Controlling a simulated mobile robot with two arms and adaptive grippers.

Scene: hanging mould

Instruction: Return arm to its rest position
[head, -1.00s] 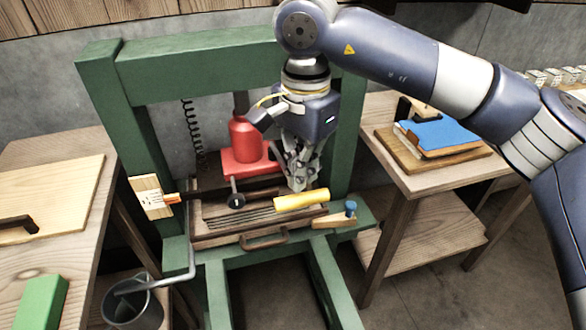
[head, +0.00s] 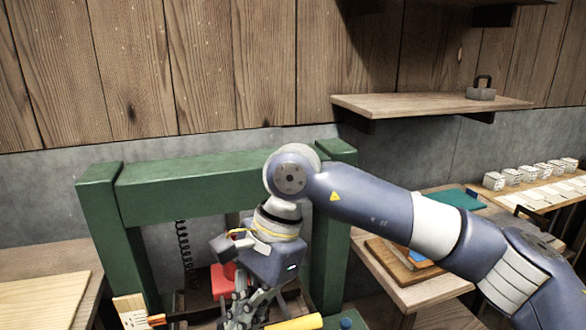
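My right arm reaches in from the right in the head view, bent at a round joint above the green press frame (head: 200,178). My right gripper (head: 243,312) points down inside the frame, in front of the red press part (head: 222,280). Its fingertips lie at the bottom edge of the picture, so I cannot tell whether they are open or hold anything. A yellow cylinder (head: 294,323) shows just right of the gripper, partly cut off. My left gripper is not in view.
A wall shelf (head: 430,103) with a grey weight (head: 481,93) is above at the right. A side table (head: 415,290) holding boards stands right of the frame. A row of small white blocks (head: 525,175) is farther right. A wooden table (head: 40,258) is at the left.

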